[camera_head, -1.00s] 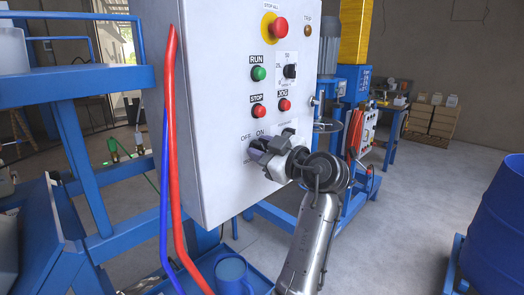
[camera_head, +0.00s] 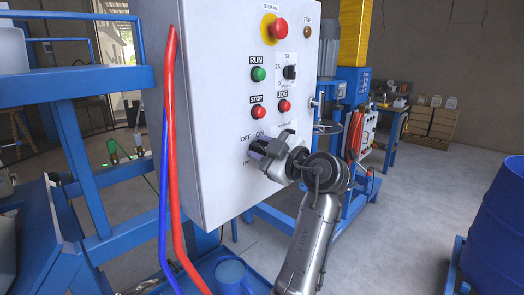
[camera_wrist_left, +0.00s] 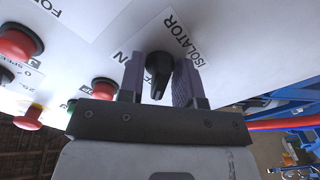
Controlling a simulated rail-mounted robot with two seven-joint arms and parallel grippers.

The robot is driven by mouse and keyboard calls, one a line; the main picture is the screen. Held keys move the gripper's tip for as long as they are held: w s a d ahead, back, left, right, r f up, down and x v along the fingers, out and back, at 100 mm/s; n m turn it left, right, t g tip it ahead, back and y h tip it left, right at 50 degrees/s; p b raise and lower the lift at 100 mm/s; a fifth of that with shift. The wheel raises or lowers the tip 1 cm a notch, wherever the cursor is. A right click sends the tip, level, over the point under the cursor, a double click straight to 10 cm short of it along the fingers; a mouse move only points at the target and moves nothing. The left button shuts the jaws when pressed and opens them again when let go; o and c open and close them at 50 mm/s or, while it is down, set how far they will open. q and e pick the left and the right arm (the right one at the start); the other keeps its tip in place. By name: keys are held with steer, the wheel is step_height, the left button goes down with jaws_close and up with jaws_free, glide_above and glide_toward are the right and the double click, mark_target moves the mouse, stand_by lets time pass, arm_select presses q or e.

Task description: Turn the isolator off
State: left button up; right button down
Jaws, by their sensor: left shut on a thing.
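The isolator is a black rotary knob (camera_wrist_left: 158,72) on the white control panel (camera_head: 215,165), beside its "ISOLATOR" label in the left wrist view. My left gripper (camera_head: 260,149) is at the lower part of the panel, by the OFF and ON markings. Its two purple-grey fingers stand on either side of the knob, and it is shut on the knob. In the head view the gripper hides the knob. The knob's pointing direction against the markings is hard to tell. My right gripper is not in view.
Above the gripper are the green RUN button (camera_head: 258,74), the red STOP button (camera_head: 258,112), the JOG button (camera_head: 284,106), a speed dial (camera_head: 290,72) and a red emergency stop (camera_head: 278,28). Red and blue hoses (camera_head: 172,130) run down the panel's left edge. A blue drum (camera_head: 495,225) stands at right.

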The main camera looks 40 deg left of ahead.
arm_select(q)
steer(key=o, duration=0.6)
steer(key=shift+c, duration=0.2)
steer(key=shift+d, duration=0.15)
steer(key=d+p, duration=0.3)
steer(key=d, duration=1)
steer(key=shift+s+d, duration=0.25)
steer(key=shift+s, duration=0.15)
